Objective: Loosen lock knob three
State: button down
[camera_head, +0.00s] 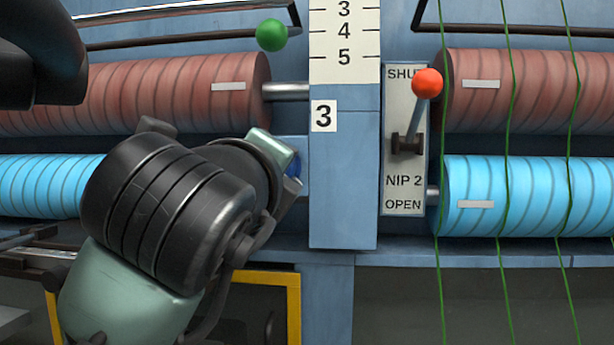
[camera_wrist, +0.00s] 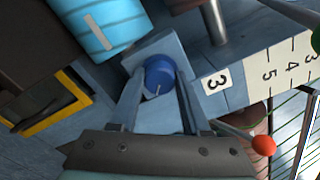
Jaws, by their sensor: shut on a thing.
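Lock knob three is a round blue knob (camera_wrist: 159,74) with a pale line on its face, on a blue block beside the column plate marked 3 (camera_wrist: 216,81). In the wrist view my gripper (camera_wrist: 161,84) has one finger on each side of the knob and is shut on it. In the head view only a sliver of the knob (camera_head: 294,166) shows, past my gripper (camera_head: 280,160); my wrist hides most of the block. The plate marked 3 (camera_head: 323,116) is just right of it.
A red-ball lever (camera_head: 426,84) points up toward SHUT on the NIP 2 plate (camera_head: 404,181). A green ball (camera_head: 271,35) is above the knob. Red-brown (camera_head: 210,87) and light blue rollers (camera_head: 55,186) flank the column. Green strands (camera_head: 508,120) hang at right. A yellow frame (camera_head: 294,300) is below.

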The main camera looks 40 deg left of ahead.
jog(key=shift+m+b, duration=0.35)
jog(key=shift+m, duration=1.55)
jog(key=shift+c, duration=1.8)
grip_release()
